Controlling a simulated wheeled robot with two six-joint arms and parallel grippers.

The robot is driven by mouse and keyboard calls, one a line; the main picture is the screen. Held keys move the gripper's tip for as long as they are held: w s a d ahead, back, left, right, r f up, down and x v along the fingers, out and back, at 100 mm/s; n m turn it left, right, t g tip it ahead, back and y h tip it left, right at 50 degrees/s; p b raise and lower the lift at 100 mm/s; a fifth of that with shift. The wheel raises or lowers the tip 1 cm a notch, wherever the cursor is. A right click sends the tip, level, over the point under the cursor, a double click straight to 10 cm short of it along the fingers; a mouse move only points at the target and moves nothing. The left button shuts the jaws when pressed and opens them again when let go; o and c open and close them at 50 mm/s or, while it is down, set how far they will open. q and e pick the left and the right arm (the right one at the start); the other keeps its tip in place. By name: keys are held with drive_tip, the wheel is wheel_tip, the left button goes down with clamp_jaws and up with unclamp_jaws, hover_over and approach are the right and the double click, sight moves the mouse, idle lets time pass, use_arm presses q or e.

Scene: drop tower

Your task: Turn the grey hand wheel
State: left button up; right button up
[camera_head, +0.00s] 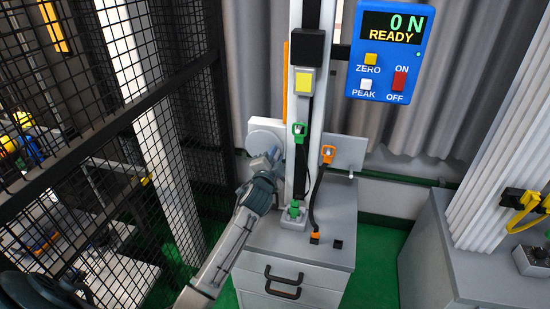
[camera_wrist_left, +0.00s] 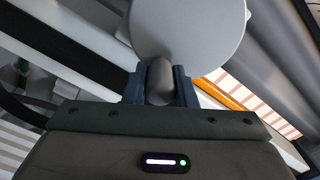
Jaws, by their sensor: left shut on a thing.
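The grey hand wheel (camera_head: 262,139) is a round disc on the left side of the drop tower column, above the grey cabinet. In the left wrist view the wheel (camera_wrist_left: 190,30) fills the top middle, with its grey knob (camera_wrist_left: 159,82) at the lower edge. My left gripper (camera_head: 272,156) reaches up from below to the wheel's lower right. In the left wrist view its two blue-grey fingers (camera_wrist_left: 159,88) sit on both sides of the knob, shut on it. The fingers hide part of the knob in the head view. My right gripper is not in view.
The tower column (camera_head: 308,100) stands just right of the wheel, with green and orange clips and a black cable. A blue display (camera_head: 390,50) reads 0 N READY. A black mesh fence (camera_head: 110,130) stands close on the left. A grey cabinet (camera_head: 296,250) is below.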

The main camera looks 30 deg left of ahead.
use_arm(q)
drive_tip(key=o, duration=1)
drive_tip(key=shift+s, duration=0.1)
drive_tip(key=shift+s, duration=0.3)
drive_tip(key=b+v, duration=0.2)
drive_tip(key=v, duration=0.8)
drive_tip(key=shift+b, duration=0.35)
drive_tip(key=shift+d, duration=0.1)
